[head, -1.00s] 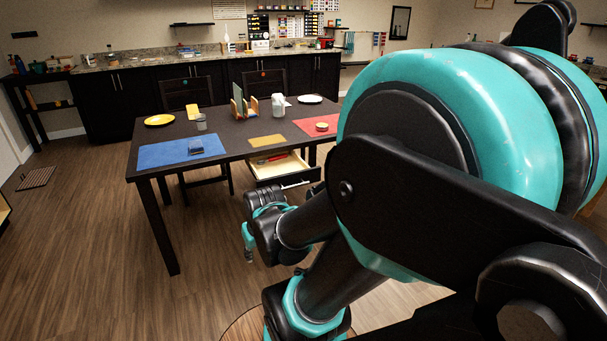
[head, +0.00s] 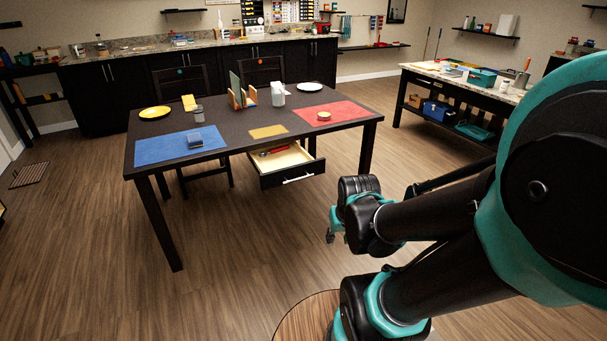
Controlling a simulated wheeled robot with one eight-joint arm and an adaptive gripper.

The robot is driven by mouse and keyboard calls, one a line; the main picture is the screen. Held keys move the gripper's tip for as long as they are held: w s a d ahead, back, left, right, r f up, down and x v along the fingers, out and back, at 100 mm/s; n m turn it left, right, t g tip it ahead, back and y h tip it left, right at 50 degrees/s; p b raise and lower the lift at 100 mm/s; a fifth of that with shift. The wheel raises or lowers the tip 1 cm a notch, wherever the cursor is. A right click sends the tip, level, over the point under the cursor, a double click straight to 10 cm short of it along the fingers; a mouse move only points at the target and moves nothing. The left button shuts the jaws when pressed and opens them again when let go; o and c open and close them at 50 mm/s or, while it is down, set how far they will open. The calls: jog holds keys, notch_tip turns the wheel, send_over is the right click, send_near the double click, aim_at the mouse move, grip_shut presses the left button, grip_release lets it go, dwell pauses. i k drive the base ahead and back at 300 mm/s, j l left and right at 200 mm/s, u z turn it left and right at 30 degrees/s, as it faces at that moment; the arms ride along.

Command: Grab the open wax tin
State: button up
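My gripper (head: 331,231) hangs low in front of the table, to the right of the open drawer and well apart from the round thing.
An open drawer (head: 290,160) with a red item juts from the table (head: 232,132). The table also bears a blue mat (head: 160,150), a yellow mat, a wooden rack (head: 238,100) and a white pitcher (head: 278,94). A workbench (head: 450,84) stands back right. Floor in front is clear.

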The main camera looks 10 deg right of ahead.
aim_at(324, 116)
jog(key=i+l+u, duration=0.1)
jog(key=i+l, duration=0.8)
jog(key=i, duration=0.25)
jog(key=i+l+u, duration=0.15)
jog(key=i+l, duration=0.85)
jog(key=i, duration=0.15)
